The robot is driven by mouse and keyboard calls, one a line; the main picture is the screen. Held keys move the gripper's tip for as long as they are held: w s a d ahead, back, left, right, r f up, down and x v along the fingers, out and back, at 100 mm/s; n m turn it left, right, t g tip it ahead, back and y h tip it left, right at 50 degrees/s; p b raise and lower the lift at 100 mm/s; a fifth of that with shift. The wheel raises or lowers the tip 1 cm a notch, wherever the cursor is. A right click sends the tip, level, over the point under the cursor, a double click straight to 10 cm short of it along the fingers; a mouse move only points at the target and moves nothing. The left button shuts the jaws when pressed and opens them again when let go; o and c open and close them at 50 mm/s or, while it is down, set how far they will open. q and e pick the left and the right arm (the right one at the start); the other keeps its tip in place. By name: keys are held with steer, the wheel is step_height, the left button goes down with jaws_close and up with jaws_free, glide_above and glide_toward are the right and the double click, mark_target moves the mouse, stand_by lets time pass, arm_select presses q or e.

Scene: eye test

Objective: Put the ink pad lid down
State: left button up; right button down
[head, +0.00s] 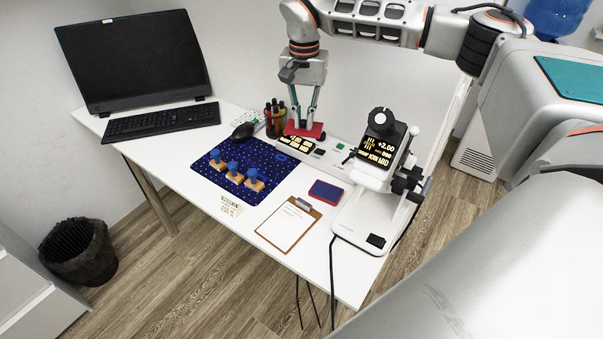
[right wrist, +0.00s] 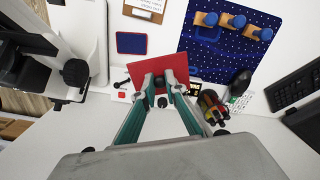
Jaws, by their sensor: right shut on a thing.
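The red ink pad lid (head: 304,131) is held between the fingertips of my right gripper (head: 302,124), near the back of the white table. In the right wrist view the fingers of my right gripper (right wrist: 162,84) close on the lid (right wrist: 150,68), whose flat red face shows. I cannot tell whether the lid touches anything below it. My left gripper is not in view.
A dark blue spotted mat (head: 262,187) holds three wooden stamps with blue knobs (head: 234,168).

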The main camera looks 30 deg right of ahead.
mark_target(304, 125)
step_height(304, 125, down, 17)
steer(key=shift+r+b, duration=0.1)
steer(key=shift+b, duration=0.6)
steer(key=shift+f, duration=0.45)
steer(key=c, duration=2.1)
jaws_free()
step_height(304, 125, up, 13)
steer(key=shift+f+p, duration=0.1)
steer(key=shift+p, duration=0.4)
